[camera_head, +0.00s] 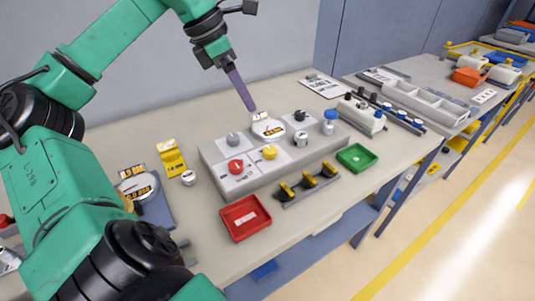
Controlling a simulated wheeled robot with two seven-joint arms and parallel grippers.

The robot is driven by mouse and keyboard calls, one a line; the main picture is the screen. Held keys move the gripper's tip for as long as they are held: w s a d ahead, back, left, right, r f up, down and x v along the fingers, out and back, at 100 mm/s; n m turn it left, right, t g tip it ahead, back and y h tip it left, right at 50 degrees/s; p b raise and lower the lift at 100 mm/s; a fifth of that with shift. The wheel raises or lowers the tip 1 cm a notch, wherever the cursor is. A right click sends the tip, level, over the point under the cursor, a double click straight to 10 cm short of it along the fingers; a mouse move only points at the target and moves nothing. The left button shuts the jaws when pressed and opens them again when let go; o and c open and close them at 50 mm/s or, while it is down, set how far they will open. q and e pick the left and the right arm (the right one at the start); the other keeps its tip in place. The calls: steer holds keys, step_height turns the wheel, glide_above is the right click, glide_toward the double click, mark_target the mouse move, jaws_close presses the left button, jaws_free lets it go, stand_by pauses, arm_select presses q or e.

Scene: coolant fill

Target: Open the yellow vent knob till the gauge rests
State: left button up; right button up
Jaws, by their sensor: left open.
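The yellow vent knob (269,152) sits on the grey sloped panel (225,182), right of a red knob (235,166). A round white gauge (267,128) with a dark label stands behind the yellow knob; its needle is too small to read. My left gripper (251,107) is open, its long purple-grey fingers pointing down just behind the gauge in the picture, away from the yellow knob. The fingers overlap from this angle, and I see nothing held. My right gripper is not in view.
A grey knob (232,138), black knob (299,115) and blue-capped cylinder (329,121) share the panel. Around it are a red tray (245,218), green tray (371,157), black-and-yellow clips (308,181) and a yellow card (171,157). The front right table has bare room.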

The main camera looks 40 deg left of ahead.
mark_target(269, 149)
arm_select(q)
steer(key=x, duration=1.1)
steer(key=s+b+x, duration=0.1)
steer(key=x, duration=0.5)
steer(key=shift+w+a+f, duration=0.1)
steer(key=shift+a+f, duration=0.05)
steer(key=shift+f, duration=0.15)
jaws_close()
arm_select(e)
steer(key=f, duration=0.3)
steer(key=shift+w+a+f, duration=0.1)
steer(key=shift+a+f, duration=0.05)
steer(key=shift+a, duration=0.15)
